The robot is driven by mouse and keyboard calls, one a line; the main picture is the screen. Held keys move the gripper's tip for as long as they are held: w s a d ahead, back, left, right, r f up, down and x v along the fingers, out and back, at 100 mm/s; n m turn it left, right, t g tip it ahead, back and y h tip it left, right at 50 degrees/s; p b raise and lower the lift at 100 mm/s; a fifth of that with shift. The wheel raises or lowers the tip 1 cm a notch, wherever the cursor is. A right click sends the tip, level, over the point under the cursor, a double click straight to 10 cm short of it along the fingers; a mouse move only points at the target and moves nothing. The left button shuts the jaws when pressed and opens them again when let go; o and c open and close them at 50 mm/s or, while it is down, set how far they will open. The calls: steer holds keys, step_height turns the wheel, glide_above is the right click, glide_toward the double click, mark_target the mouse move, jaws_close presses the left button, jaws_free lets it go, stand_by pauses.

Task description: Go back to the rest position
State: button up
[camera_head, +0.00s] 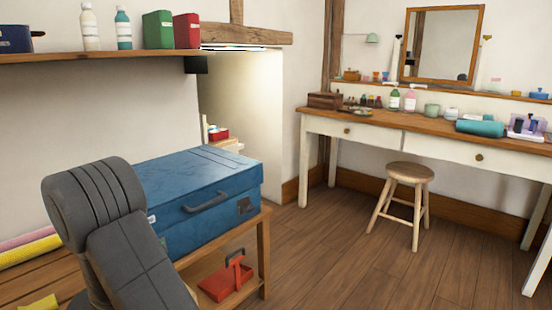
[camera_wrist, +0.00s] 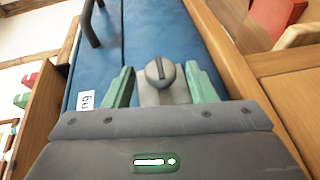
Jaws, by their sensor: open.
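My gripper (camera_wrist: 162,82) shows in the wrist view with its two green fingers spread apart. A grey round piece with a dark slot sits between the fingers; I cannot tell whether it belongs to my gripper or to the case. The blue case (camera_head: 200,185) lies closed on a wooden stand in the head view, its dark handle facing front. In the wrist view the case (camera_wrist: 150,30) fills the space beyond the fingers, with a white label at left. In the head view my grey arm rises in front of the case's left end, and my gripper is hidden there.
The wooden stand (camera_head: 263,258) has a red tool-like item (camera_head: 227,280) on its lower shelf. A wall shelf (camera_head: 120,55) with bottles and boxes hangs above. A stool (camera_head: 405,175) stands before the cluttered dressing table (camera_head: 400,125). The floor (camera_head: 330,250) between is clear.

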steer(key=g+y, duration=0.1)
steer(key=g, duration=0.1)
steer(key=m+g+y, duration=0.1)
steer(key=shift+w+d+r+g, duration=0.1)
steer(key=shift+w+r+g, duration=0.05)
steer(key=shift+r+g, duration=0.25)
steer(key=g+y, duration=0.1)
steer(key=m+g, duration=0.1)
steer(key=shift+w+d+r+g+y, duration=0.1)
steer(key=shift+r+g+y, duration=0.1)
steer(key=shift+g+y, duration=0.2)
steer(key=shift+w+d+r+m+g+y+p, duration=0.1)
steer(key=shift+m+g+y+p, duration=0.1)
steer(key=shift+g+y+p, duration=0.25)
steer(key=shift+w+d+r+m+g+y+p, duration=0.1)
steer(key=shift+m+g+y+p, duration=0.15)
steer(key=shift+g, duration=0.3)
steer(key=shift+g+y+p, duration=0.5)
steer(key=shift+g+p, duration=0.1)
steer(key=shift+p, duration=0.25)
steer(key=shift+f+g, duration=0.1)
steer(key=shift+g, duration=0.2)
